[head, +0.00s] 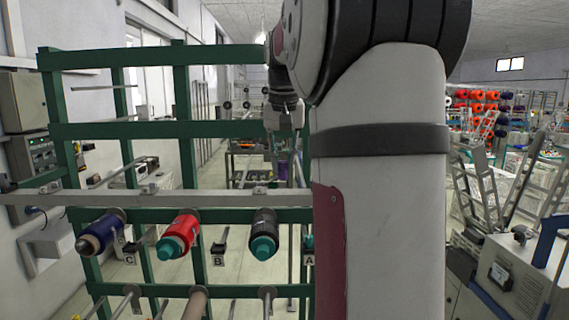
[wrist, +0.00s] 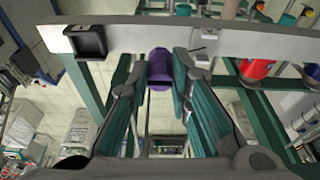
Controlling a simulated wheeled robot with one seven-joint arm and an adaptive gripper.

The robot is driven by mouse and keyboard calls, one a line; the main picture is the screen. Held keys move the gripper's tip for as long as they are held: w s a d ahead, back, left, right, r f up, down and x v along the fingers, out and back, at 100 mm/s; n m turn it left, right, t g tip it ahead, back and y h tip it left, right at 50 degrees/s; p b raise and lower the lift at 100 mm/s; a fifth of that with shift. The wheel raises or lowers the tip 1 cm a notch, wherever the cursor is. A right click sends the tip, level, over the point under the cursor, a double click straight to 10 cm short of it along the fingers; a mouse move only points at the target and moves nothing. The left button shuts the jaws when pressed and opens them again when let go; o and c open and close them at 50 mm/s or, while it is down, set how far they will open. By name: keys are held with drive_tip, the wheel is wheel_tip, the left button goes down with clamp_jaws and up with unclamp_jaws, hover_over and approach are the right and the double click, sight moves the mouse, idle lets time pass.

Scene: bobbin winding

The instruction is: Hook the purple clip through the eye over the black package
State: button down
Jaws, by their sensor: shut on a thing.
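The purple clip (wrist: 160,72) shows in the wrist view between the two teal-padded fingers of my gripper (wrist: 172,85), which is shut on it. In the head view the purple clip (head: 283,169) hangs just above the pale rail, right of the black package. My gripper (head: 284,150) is small there and partly hidden by my arm. The black package (head: 263,222) with a teal tip sits on the green rack below the rail. A small grey fitting (head: 260,190) on the rail above it looks like its eye; its opening is too small to make out.
A red package (head: 180,233) and a blue package (head: 101,232) sit left of the black one. The pale rail (head: 120,197) crosses the green rack (head: 140,130). In the wrist view the rail (wrist: 130,36) passes close beyond my fingers, with a dark square fitting (wrist: 86,42).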

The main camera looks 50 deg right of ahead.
drive_tip(key=shift+s+d+r, duration=0.1)
drive_tip(key=shift+r, duration=0.55)
drive_tip(key=shift+s+d+r, duration=0.1)
drive_tip(key=shift+r, duration=0.55)
drive_tip(key=shift+s, duration=0.1)
